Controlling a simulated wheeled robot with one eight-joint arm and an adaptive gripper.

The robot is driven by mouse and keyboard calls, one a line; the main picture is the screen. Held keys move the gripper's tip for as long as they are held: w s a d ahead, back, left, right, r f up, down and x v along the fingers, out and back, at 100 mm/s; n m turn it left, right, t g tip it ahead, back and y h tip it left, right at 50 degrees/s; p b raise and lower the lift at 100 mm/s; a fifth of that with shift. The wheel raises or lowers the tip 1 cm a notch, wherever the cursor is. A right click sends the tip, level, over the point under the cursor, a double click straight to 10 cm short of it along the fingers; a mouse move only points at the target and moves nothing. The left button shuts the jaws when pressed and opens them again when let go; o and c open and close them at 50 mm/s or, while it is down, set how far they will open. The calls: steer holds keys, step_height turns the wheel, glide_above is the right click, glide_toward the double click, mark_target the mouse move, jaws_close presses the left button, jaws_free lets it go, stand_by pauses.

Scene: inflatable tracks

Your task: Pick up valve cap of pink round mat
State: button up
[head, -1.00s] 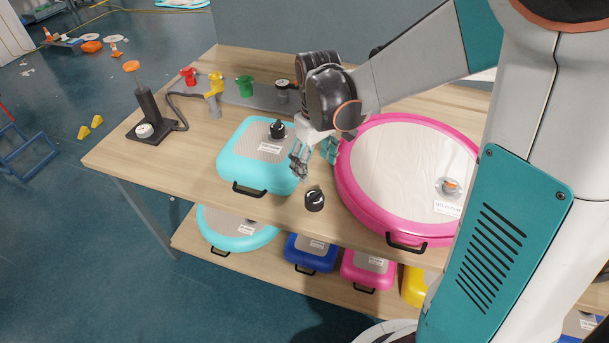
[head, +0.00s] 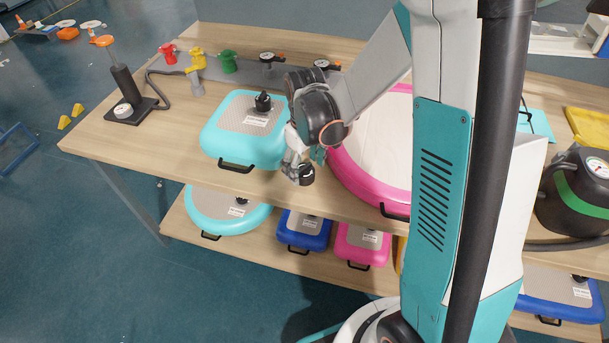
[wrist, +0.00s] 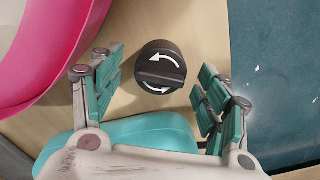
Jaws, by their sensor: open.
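The black valve cap (wrist: 161,67), round with a raised grip bar and white curved arrows, sits on the wooden table, apart from the pink round mat (head: 372,192). In the head view, the cap (head: 307,175) is partly covered by my gripper (head: 300,170). My gripper is open, and in the wrist view its teal-padded fingers (wrist: 158,68) stand on either side of the cap with gaps to both sides. The pink mat's rim (wrist: 76,38) shows at upper left there. My arm hides much of the mat in the head view, including its valve area.
A turquoise square mat (head: 220,145) with a black cap (head: 263,101) lies left of my gripper. Red, yellow and green valves and gauges (head: 267,57) line the back. A black pump (head: 124,86) stands at left. Mats fill the shelf below.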

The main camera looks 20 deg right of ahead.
steer(key=shift+f, duration=0.5)
steer(key=c, duration=1)
steer(key=shift+r, duration=0.15)
